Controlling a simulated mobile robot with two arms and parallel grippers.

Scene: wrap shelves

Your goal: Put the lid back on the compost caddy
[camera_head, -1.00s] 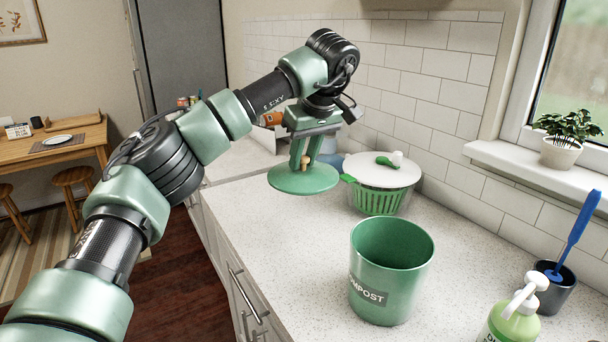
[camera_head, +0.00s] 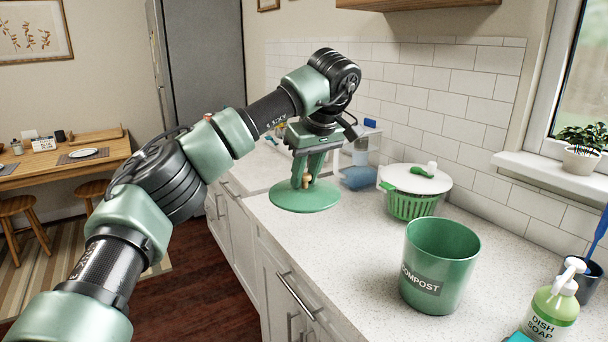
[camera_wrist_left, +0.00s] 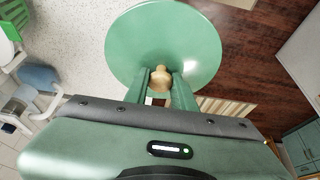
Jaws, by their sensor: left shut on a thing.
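The compost caddy (camera_head: 438,270) is a green open-topped bin labelled COMPOST, standing upright on the counter in the head view. Its inside looks empty. The lid (camera_head: 305,199) is a flat green disc with a small wooden knob. My left gripper (camera_head: 306,178) is shut on the knob and holds the lid roughly level, to the left of the caddy and apart from it. In the left wrist view the lid (camera_wrist_left: 165,40) fills the top middle, with the knob (camera_wrist_left: 160,80) between the fingers. My right gripper is not in view.
A green salad spinner (camera_head: 414,190) with a white top stands behind the caddy. A dish soap bottle (camera_head: 552,308) stands at the front right, near a dark cup (camera_head: 580,278) with a blue brush. The counter (camera_head: 340,240) left of the caddy is clear.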

